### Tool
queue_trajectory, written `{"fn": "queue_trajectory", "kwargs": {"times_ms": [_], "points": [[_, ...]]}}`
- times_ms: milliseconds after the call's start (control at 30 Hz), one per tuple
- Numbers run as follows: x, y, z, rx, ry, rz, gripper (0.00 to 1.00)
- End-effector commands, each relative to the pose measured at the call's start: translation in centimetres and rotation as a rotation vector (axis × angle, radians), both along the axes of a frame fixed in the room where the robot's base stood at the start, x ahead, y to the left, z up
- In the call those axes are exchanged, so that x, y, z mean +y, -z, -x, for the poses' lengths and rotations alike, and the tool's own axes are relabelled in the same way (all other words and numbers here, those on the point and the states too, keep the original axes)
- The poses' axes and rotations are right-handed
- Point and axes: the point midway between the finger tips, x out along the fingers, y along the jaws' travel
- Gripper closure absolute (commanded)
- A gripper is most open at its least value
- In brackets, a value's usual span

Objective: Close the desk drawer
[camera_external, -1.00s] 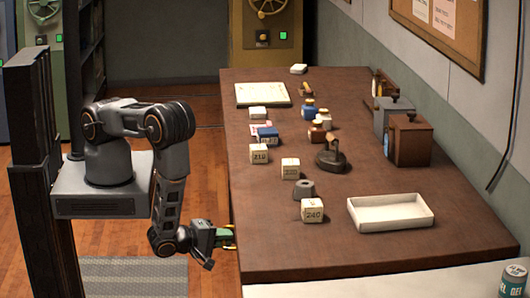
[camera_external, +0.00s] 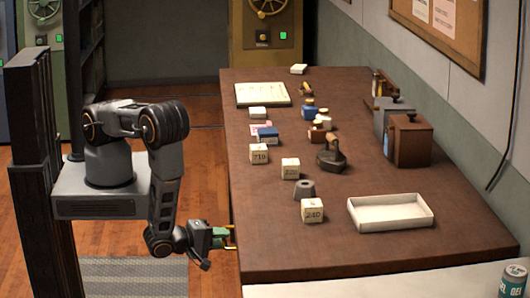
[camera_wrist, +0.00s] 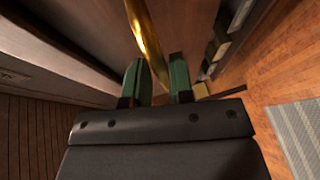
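The brown desk (camera_external: 380,255) stands to the right of my arm, and its drawer is on the side facing me. In the external view the drawer front is hidden, so I cannot tell how far it is out. A brass handle (camera_wrist: 145,32) crosses the wrist view from the top edge, close to a brown wooden front (camera_wrist: 85,40). My gripper (camera_wrist: 163,78) has its two green fingers apart, with the handle between them. Contact with the fingers is not clear. In the external view my gripper (camera_external: 230,238) is low at the desk's left edge.
The desktop holds a white tray (camera_external: 390,228), several number blocks (camera_external: 312,211), an iron (camera_external: 331,156) and boxes (camera_external: 408,140). A grey striped mat (camera_external: 133,276) lies on the wooden floor. The floor left of the desk is otherwise clear.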

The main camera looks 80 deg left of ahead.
Motion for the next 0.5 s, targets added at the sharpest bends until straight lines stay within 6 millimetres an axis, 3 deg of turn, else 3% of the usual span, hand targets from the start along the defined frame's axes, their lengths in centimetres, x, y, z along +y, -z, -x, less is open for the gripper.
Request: {"fn": "queue_trajectory", "kwargs": {"times_ms": [500], "points": [[-3.6, -1.6, 8.3, 0.000, 0.006, 0.001, 0.78]]}}
